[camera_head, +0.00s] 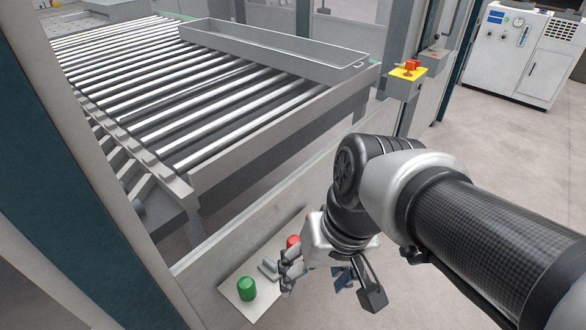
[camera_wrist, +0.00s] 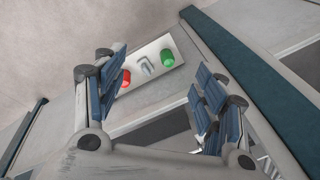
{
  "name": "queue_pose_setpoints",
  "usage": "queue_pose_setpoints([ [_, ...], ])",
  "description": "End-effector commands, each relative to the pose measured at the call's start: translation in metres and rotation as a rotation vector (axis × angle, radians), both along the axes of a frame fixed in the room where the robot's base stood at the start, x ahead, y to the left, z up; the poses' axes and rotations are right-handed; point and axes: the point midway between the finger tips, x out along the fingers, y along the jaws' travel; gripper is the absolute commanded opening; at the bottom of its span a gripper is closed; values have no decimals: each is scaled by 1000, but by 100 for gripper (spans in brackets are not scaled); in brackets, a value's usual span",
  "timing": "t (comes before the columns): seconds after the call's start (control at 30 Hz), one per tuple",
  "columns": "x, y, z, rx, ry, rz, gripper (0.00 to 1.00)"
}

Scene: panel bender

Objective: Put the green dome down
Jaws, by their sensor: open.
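The green dome (camera_head: 247,288) stands at the near left end of a small pale panel (camera_head: 235,309). In the wrist view the dome (camera_wrist: 167,58) is at the upper right end of the panel, beyond the fingers. A grey toggle-like piece (camera_head: 268,269) and a red dome (camera_head: 293,242) sit in a row with it; part of the red dome is hidden by my gripper. My gripper (camera_wrist: 158,92) is open and empty, with its blue-padded fingers wide apart. In the head view it is right of the green dome and apart from it.
A roller conveyor (camera_head: 190,80) with a long grey tray (camera_head: 270,45) on it stands behind the panel. A yellow box with a red button (camera_head: 408,71) is at its right corner. A dark teal post (camera_head: 80,180) stands at left. Open floor lies to the right.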

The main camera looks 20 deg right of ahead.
Motion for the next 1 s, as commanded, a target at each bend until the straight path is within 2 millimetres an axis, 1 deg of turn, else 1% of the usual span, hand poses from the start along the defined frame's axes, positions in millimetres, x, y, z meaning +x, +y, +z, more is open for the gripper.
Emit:
queue_pose_setpoints([
  [0.03,-8,-5,7,-46,-69,27,65],
  [0.1,-14,-12,14,-101,-140,56,65],
  [0.2,-20,-20,20,-158,-215,83,65],
  [0.3,-24,-25,24,-188,-256,96,65],
  [1.0,-24,-27,25,-198,-268,100,65],
])
